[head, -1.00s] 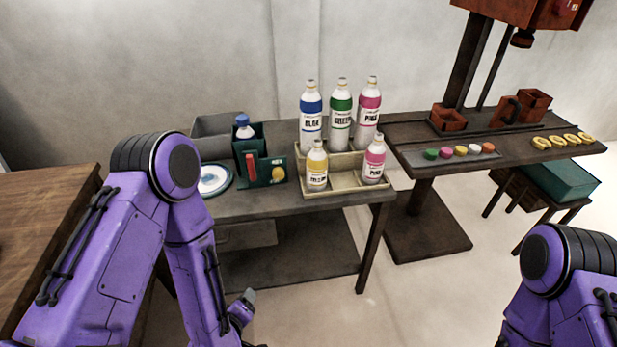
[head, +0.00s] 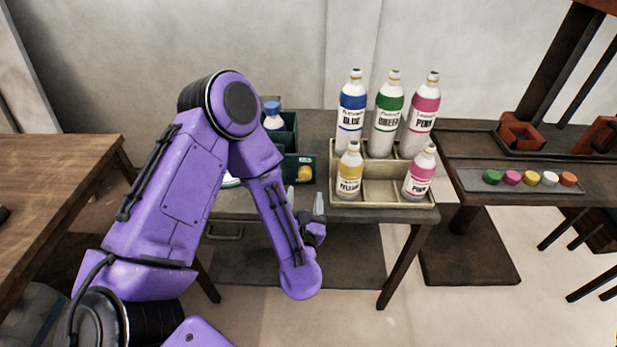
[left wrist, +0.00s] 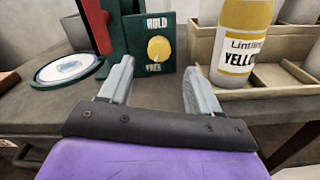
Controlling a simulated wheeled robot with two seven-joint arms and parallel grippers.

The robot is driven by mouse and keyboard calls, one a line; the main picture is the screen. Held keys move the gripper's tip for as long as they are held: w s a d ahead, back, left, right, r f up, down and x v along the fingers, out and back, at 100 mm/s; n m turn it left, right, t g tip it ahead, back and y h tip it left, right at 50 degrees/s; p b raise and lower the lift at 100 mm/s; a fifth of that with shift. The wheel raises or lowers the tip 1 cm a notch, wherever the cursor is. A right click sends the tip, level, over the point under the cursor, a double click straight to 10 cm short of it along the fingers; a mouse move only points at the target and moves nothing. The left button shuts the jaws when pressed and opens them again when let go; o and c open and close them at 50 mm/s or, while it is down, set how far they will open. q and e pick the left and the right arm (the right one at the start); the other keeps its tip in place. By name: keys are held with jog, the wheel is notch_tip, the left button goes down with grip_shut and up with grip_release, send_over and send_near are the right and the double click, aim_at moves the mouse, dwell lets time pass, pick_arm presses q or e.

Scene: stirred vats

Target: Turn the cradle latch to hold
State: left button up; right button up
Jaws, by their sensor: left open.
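The cradle is a dark green box (head: 290,134) on the table, holding a blue-capped bottle (head: 273,115). Its front panel (left wrist: 168,33) carries the latch, a round yellow knob (left wrist: 158,49) between the words HOLD above and FREE below. In the head view the knob (head: 305,173) shows just above my left gripper. My left gripper (head: 305,199) is open and empty, its fingers pointing toward the panel. In the left wrist view the fingers (left wrist: 158,85) stand apart, short of the knob, with nothing between them. The red part (left wrist: 97,24) of the cradle is left of the panel. My right gripper is not in view.
A beige rack (head: 385,200) right of the cradle holds several labelled bottles, the yellow one (head: 349,172) nearest my left gripper. A round white dish (left wrist: 68,68) lies left of the cradle. A second table (head: 470,150) with colored pots stands at right.

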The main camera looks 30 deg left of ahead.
aim_at(305, 176)
pick_arm(q)
jog(key=p+x, duration=0.1)
jog(key=x, duration=0.4)
jog(key=shift+w+a+r, duration=0.1)
jog(key=shift+w+a, duration=0.05)
jog(key=shift+a, duration=0.1)
jog(key=shift+w+a, duration=0.3)
jog(key=shift+w, duration=0.35)
jog(key=shift+c, duration=0.4)
